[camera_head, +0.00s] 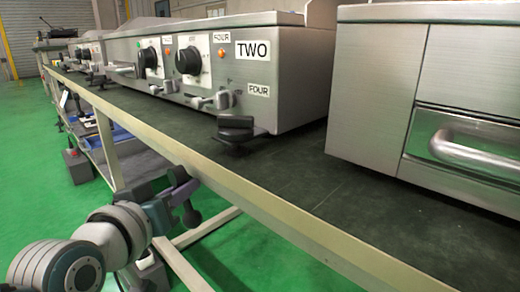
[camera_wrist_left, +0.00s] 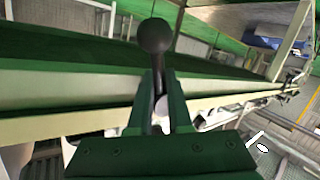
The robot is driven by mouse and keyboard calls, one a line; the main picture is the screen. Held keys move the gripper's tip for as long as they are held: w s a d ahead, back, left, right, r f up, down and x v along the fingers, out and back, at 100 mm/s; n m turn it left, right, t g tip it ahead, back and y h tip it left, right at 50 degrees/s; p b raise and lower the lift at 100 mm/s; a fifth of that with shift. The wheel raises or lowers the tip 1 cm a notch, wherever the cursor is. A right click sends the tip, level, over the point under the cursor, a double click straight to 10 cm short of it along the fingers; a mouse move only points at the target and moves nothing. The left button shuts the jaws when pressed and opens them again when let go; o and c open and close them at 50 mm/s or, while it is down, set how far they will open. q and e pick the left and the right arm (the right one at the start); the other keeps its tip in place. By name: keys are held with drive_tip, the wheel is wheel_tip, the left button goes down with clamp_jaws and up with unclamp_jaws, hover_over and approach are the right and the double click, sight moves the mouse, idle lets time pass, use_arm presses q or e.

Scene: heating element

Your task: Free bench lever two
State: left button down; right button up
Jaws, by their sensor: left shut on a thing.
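My left gripper (camera_head: 182,196) is at the front edge of the bench (camera_head: 290,228), below the label TWO, with its arm coming in from the lower left. In the left wrist view the gripper (camera_wrist_left: 157,100) is shut on a lever with a dark round knob (camera_wrist_left: 154,35). The knob stands out beyond the fingertips, and the stem runs down between the fingers. The lever's mount is hidden. In the head view the gripper largely covers the lever, and I cannot read a number on it. My right gripper is not in view.
A steel appliance labelled TWO (camera_head: 252,50), with black knobs and small taps, stands on the dark bench top. A steel unit with a drawer handle (camera_head: 475,147) is at the right. Bench legs (camera_head: 107,150) and a lower shelf are under the bench. The green floor at left is mostly clear.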

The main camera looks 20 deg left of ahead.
use_arm(q)
drive_tip(key=n+p, duration=0.1)
drive_tip(key=p, duration=0.1)
drive_tip(key=r+n+g+h+p, duration=0.1)
drive_tip(key=p, duration=0.2)
drive_tip(key=shift+s+d+r+g, duration=0.1)
drive_tip(key=shift+d+g, duration=0.15)
drive_tip(key=shift+g, duration=0.05)
drive_tip(key=shift+d+n+g+h+p, duration=0.15)
drive_tip(key=shift+n+g+h+p, duration=0.35)
drive_tip(key=shift+n+h+p, duration=0.45)
drive_tip(key=shift+s+d+n+p, duration=0.1)
drive_tip(key=shift+n+p, duration=0.15)
drive_tip(key=shift+p, duration=0.35)
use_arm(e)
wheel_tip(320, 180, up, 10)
use_arm(q)
drive_tip(key=shift+g, duration=0.3)
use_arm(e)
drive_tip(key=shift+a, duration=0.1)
use_arm(q)
drive_tip(key=c, duration=0.8)
unclamp_jaws()
drive_tip(key=shift+c, duration=0.2)
